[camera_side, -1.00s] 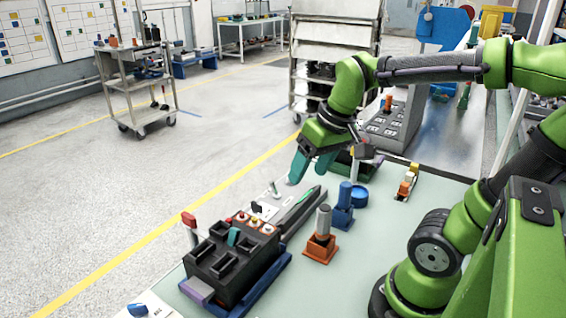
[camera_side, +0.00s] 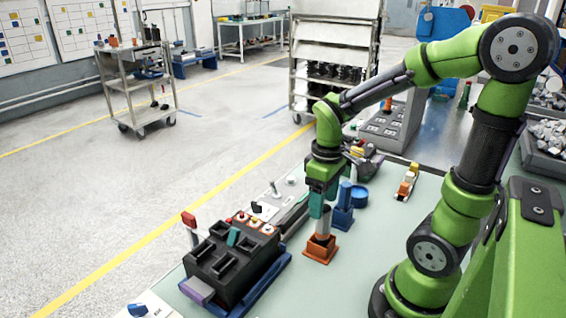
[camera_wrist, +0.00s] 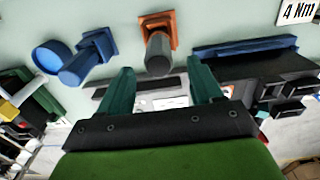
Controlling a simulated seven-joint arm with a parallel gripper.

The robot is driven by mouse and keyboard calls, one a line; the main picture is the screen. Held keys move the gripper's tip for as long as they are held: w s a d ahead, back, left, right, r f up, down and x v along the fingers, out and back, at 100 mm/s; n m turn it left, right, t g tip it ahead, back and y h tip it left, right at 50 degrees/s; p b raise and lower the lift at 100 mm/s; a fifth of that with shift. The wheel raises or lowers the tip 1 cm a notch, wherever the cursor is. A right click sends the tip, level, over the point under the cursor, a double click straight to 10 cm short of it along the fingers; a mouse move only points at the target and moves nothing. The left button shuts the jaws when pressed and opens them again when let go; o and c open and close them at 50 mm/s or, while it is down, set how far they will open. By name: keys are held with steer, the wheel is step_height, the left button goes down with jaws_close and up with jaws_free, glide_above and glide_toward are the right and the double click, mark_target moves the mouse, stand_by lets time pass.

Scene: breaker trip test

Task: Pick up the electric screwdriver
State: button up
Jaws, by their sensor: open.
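A grey cylindrical handle (camera_side: 323,223) stands upright in an orange holder (camera_side: 319,248) on the bench. It looks like the electric screwdriver, but I cannot tell for sure. A similar blue handle (camera_side: 345,193) stands in a blue holder (camera_side: 342,218) just behind it. My gripper (camera_side: 322,208) points down at the top of the grey handle, one finger partly covering it. In the wrist view my gripper (camera_wrist: 160,67) is open and empty. The grey handle (camera_wrist: 158,54) lies ahead between its two teal fingers, with the orange holder (camera_wrist: 157,22) beyond. The blue handle (camera_wrist: 82,66) is left of the fingers.
A black breaker block (camera_side: 230,262) sits in a blue tray (camera_side: 268,284) at the front left. A round blue dish (camera_side: 360,197) is behind the blue holder. A "4 Nm" card (camera_wrist: 297,11) lies near the wrist view's corner.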

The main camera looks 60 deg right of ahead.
steer(key=f, duration=0.5)
steer(key=shift+s+f, duration=0.25)
steer(key=shift+f, duration=0.15)
jaws_close()
step_height(320, 180, up, 9)
steer(key=shift+w+a+r, duration=0.15)
steer(key=shift+r, duration=0.05)
steer(key=w+a+r, duration=0.9)
steer(key=w, duration=0.3)
steer(key=shift+w+a+r, duration=0.15)
steer(key=shift+r, duration=0.15)
